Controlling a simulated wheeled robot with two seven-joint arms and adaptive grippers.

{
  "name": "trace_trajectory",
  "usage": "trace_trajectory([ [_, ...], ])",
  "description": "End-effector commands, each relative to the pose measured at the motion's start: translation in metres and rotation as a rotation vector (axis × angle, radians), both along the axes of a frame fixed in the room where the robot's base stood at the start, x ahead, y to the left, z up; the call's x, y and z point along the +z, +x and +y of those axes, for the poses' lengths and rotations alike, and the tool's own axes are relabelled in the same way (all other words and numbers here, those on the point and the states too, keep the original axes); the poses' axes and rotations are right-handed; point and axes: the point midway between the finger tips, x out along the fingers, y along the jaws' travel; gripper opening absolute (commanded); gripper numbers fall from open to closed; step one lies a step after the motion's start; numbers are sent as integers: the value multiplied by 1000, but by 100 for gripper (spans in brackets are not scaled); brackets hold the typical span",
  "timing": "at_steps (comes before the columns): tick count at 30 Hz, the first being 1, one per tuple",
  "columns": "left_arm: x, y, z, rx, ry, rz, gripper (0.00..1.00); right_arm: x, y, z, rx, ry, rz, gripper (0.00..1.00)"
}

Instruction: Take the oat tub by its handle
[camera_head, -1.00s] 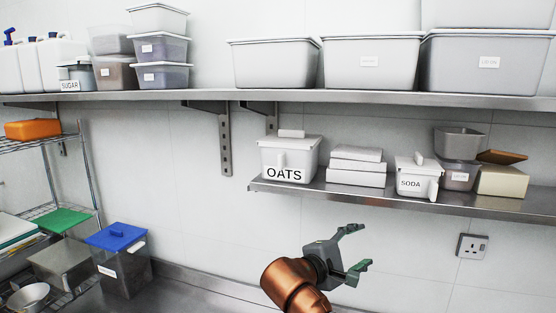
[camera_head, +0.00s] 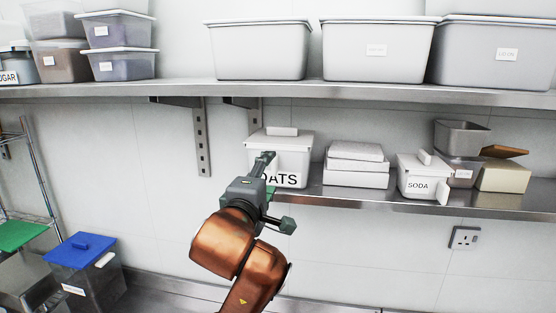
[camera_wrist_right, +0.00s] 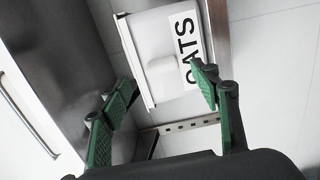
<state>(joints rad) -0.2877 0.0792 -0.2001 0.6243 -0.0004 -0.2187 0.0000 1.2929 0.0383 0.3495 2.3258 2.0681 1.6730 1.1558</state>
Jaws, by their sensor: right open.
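The white oat tub (camera_head: 300,150), labelled OATS, stands upright on the lower wall shelf with its lid on. My right gripper (camera_head: 276,193) is open, in front of the tub's lower part in the head view, and covers the start of its label and most of its front handle. In the right wrist view the tub (camera_wrist_right: 142,28) appears turned sideways. Its pale handle (camera_wrist_right: 160,68) shows beyond and between the two open green fingers (camera_wrist_right: 165,84), with nothing held. My left gripper is in neither view.
White boxes (camera_head: 357,172) and a SODA tub (camera_head: 416,172) stand right of the oat tub on the lower shelf (camera_head: 470,203). The upper shelf (camera_head: 330,93) with large bins runs above. A blue-lidded bin (camera_head: 85,270) stands lower left.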

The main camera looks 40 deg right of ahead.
Motion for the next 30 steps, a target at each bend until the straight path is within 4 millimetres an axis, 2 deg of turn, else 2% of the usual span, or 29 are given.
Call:
trace_trajectory([
  [3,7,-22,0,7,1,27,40,1,10,-5,8,-1,3,56],
  [8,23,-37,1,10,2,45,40,1,22,-25,8,-1,5,56],
  [13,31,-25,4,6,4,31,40,0,33,-39,10,-1,3,56],
  [18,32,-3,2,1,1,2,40,-2,35,-42,11,0,1,56],
  [21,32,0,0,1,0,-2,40,-2,35,-42,11,0,1,56],
  [30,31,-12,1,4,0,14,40,-2,34,-42,9,-1,1,37],
])
